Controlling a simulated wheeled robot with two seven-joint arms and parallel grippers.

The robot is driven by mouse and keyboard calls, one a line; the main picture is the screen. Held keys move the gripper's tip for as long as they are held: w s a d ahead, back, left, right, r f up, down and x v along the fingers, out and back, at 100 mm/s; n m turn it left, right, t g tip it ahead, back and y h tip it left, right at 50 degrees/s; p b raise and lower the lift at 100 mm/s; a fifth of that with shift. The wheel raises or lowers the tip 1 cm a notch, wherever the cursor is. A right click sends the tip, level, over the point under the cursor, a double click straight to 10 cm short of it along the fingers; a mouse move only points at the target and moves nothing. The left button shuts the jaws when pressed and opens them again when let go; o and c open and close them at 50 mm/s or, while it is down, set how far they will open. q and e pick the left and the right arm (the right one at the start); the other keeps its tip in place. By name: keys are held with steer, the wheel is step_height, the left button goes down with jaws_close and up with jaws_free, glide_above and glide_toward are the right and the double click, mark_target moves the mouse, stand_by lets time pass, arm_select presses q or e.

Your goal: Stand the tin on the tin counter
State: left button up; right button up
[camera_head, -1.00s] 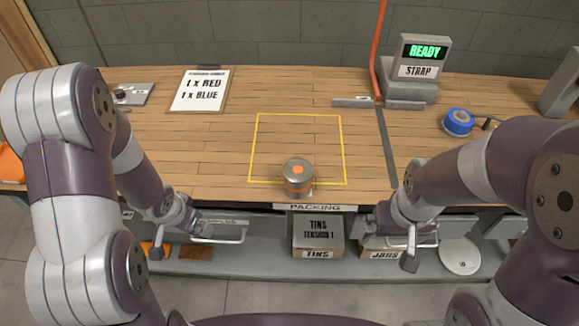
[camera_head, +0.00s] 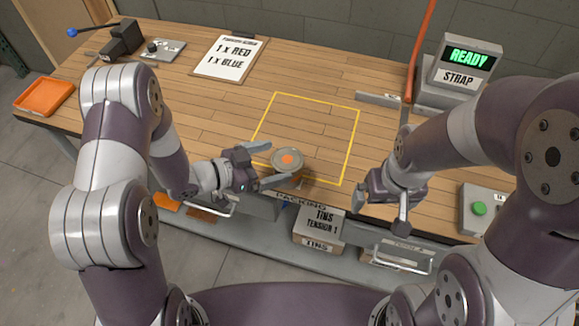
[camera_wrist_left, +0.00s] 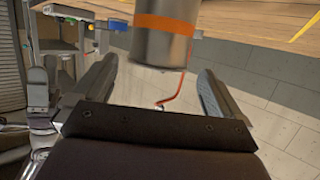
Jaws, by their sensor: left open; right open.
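The tin (camera_head: 288,158) is a grey metal cylinder with an orange spot on its lid. It stands upright near the front edge of the yellow outlined square on the wooden bench. My left gripper (camera_head: 268,164) is open, its fingers reaching toward the tin on either side. In the left wrist view the tin (camera_wrist_left: 165,45), with an orange band, shows just beyond and between the spread fingers, with gaps on both sides. My right gripper (camera_head: 383,215) is open and empty at the bench's front edge, right of the tin. I cannot tell which surface is the tin counter.
A box labelled "TINS" (camera_head: 318,226) sits on the lower shelf under the "PACKING" edge. The READY/STRAP machine (camera_head: 462,75) stands at the back right. A card (camera_head: 231,57) reads 1 x red, 1 x blue. An orange tray (camera_head: 45,96) lies at the far left. The square's middle is clear.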

mark_target(283, 161)
arm_select(q)
steer(key=p+x, duration=0.1)
steer(key=x, duration=0.4)
steer(key=shift+s+f, duration=0.15)
steer(key=shift+f, duration=0.05)
steer(key=shift+s+a, duration=0.1)
steer(key=shift+a, duration=0.05)
steer(key=c, duration=1.3)
steer(key=shift+c, duration=0.8)
steer(key=shift+r, duration=0.2)
